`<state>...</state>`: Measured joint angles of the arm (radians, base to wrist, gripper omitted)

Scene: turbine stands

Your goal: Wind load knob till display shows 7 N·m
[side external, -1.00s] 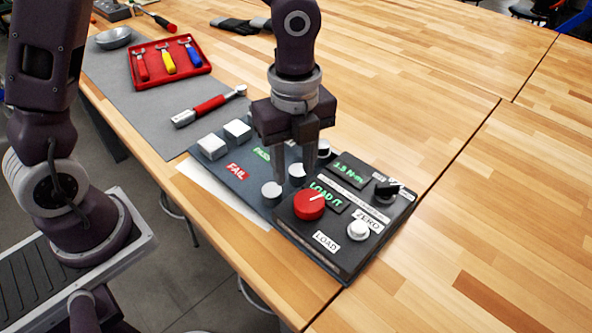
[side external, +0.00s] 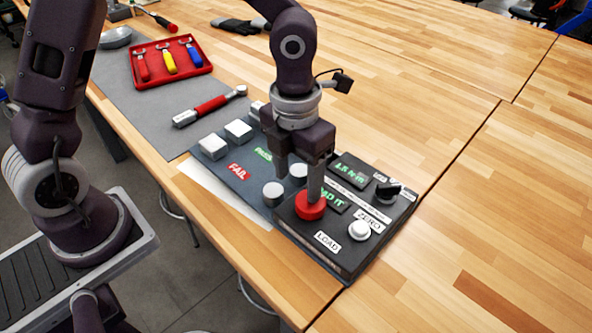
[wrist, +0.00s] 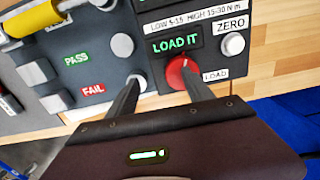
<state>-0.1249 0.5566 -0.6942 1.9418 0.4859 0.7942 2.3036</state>
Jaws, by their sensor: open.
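The red load knob (side external: 311,208) sits at the front left of the black tester box (side external: 335,250), beside the LOAD label. My gripper (side external: 298,188) is open and empty. One finger is at the knob and hides part of its top; I cannot tell whether they touch. The other finger is to the left, over the neighbouring panel. In the wrist view the knob (wrist: 178,76) lies by the right fingertip, its white mark towards the top. The green torque display (side external: 352,170) seems to read about 1.5 N·m, but is small. A second display (wrist: 177,45) reads LOAD IT.
A white ZERO button (side external: 359,230) and a black selector switch (side external: 388,190) are on the box. A grey panel with PASS and FAIL labels (side external: 239,172) and white posts adjoins it. A red-handled torque wrench (side external: 210,106) lies behind. The wooden table is clear to the right.

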